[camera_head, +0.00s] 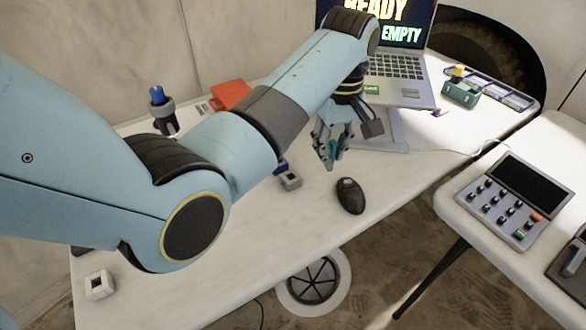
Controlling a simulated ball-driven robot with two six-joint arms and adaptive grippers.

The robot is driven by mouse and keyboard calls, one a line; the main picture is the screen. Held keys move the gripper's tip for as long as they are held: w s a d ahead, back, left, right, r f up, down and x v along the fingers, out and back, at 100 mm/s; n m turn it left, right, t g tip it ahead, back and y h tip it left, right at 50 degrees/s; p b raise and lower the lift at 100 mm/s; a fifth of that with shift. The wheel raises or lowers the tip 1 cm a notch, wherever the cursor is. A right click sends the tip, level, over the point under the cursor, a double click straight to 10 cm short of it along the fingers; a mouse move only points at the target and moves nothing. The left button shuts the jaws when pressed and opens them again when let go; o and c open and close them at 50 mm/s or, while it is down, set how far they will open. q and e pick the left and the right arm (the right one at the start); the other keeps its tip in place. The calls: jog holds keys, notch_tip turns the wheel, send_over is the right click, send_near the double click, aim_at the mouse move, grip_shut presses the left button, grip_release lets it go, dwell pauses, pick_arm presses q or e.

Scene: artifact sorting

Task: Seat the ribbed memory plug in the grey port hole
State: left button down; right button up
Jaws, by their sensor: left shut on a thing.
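My left gripper (329,164) reaches down over the white table, in front of the laptop, with its fingers shut on a small teal plug (333,149). The fingers hide most of the plug, and I cannot make out ribs on it. A small grey block with a dark port hole (290,181) sits on the table to the left of my left fingertips, apart from them. A dark blue piece (281,168) shows just behind that block, partly hidden by my arm. My right gripper is not in view.
A black mouse (350,196) lies in front of my left gripper. A laptop (402,90) stands behind it. A blue-topped piece in a dark holder (164,122), a red-orange item (231,95) and a white block (99,285) are left. A control panel (513,199) occupies the right table.

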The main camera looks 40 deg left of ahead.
pick_arm(q)
jog(key=a+f, duration=0.2)
jog(key=a, duration=0.1)
jog(key=a+f, duration=0.2)
jog(key=a, duration=0.1)
jog(key=a+f, duration=0.1)
jog(key=a, duration=0.2)
jog(key=shift+s+a+f, duration=0.1)
jog(key=shift+a+f, duration=0.15)
jog(key=shift+f, duration=0.15)
notch_tip(320, 180, down, 4)
jog(key=shift+r+b, duration=0.25)
jog(key=shift+b, duration=0.25)
jog(key=shift+f, duration=0.25)
jog(key=c, duration=1.3)
grip_release()
jog(key=shift+f, duration=0.1)
